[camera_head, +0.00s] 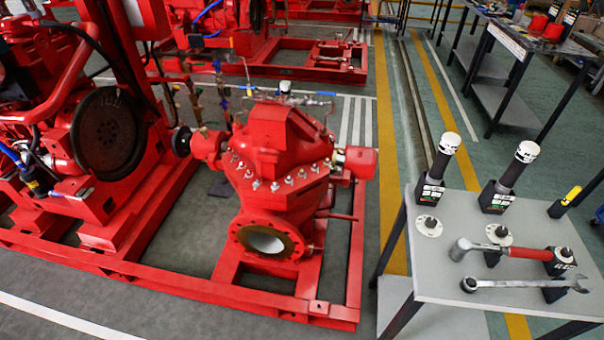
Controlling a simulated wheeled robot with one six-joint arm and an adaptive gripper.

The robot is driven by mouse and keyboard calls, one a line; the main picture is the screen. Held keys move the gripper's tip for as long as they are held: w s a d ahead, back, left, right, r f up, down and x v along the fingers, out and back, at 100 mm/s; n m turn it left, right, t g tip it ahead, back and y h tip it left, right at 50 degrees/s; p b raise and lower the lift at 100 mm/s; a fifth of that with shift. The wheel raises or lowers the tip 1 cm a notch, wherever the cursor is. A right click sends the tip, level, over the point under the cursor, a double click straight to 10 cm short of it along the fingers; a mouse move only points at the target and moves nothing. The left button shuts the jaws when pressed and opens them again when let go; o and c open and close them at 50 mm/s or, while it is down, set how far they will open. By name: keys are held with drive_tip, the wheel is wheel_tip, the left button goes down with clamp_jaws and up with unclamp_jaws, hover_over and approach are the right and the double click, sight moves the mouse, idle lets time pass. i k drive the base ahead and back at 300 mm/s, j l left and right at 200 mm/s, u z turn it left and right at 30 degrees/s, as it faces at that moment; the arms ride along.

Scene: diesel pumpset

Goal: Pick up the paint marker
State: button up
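A small yellow, pen-like thing (572,194) stands tilted in a black holder at the right back of the grey table (430,270). It looks like the paint marker, but it is too small to be sure.
On the same table stand two black, white-topped cylinders (438,168) (514,175) in black holders. A red-handled hammer (510,250) and a wrench (525,284) lie in front, near white discs (428,226). A red pump (275,180) on a red frame stands left.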

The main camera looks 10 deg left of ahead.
sight(565, 201)
drive_tip(key=i+l+z, duration=0.2)
drive_tip(key=l, duration=0.2)
drive_tip(key=i+l+z, duration=0.15)
drive_tip(key=l, duration=0.25)
drive_tip(key=i+l+z, duration=0.2)
drive_tip(key=i+l, duration=0.15)
drive_tip(key=l, duration=0.25)
drive_tip(key=i+l, duration=0.15)
drive_tip(key=l, duration=0.2)
drive_tip(key=i+l, duration=0.15)
drive_tip(key=l, duration=0.25)
drive_tip(key=i+l, duration=0.15)
drive_tip(key=l, duration=0.2)
drive_tip(key=j, duration=0.2)
drive_tip(key=i+z, duration=0.05)
